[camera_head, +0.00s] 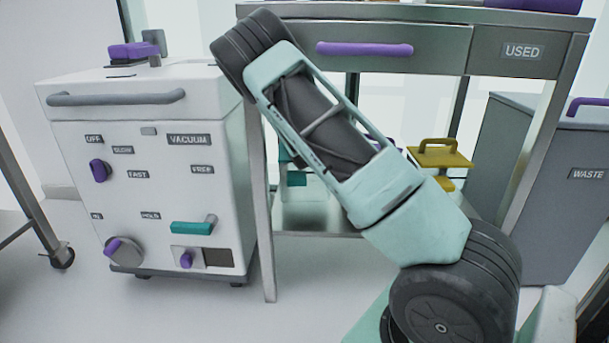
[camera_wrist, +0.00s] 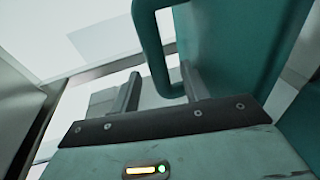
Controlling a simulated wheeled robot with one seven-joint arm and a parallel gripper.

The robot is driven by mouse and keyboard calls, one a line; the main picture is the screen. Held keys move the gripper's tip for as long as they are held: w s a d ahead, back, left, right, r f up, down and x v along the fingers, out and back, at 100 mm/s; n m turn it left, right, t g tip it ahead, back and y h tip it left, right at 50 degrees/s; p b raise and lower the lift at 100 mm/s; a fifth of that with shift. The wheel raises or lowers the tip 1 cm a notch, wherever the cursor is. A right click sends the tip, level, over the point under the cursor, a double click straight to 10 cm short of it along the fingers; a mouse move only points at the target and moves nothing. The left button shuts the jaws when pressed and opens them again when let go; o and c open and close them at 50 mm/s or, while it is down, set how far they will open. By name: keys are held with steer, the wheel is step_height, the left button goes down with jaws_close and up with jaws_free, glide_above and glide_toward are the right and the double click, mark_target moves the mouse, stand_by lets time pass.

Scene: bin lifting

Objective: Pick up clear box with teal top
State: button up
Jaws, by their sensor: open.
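The clear box with teal top (camera_head: 303,212) stands on the lower shelf under the table in the head view, partly hidden behind my arm. In the wrist view its teal top (camera_wrist: 235,50) fills the upper right, and its looped teal handle (camera_wrist: 150,45) reaches down toward my gripper (camera_wrist: 160,76). My gripper is open. The bend of the handle appears between the two fingers, close to the right one. Whether a finger touches it I cannot tell. My gripper is hidden in the head view.
The steel table (camera_head: 270,190) has a drawer with a purple handle (camera_head: 365,48) above the shelf. A yellow-topped box (camera_head: 440,158) stands to the right. A white vacuum cabinet (camera_head: 150,240) is at left and a grey waste bin (camera_head: 555,200) at right.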

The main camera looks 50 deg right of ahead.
jaws_close()
steer(key=shift+r, duration=0.1)
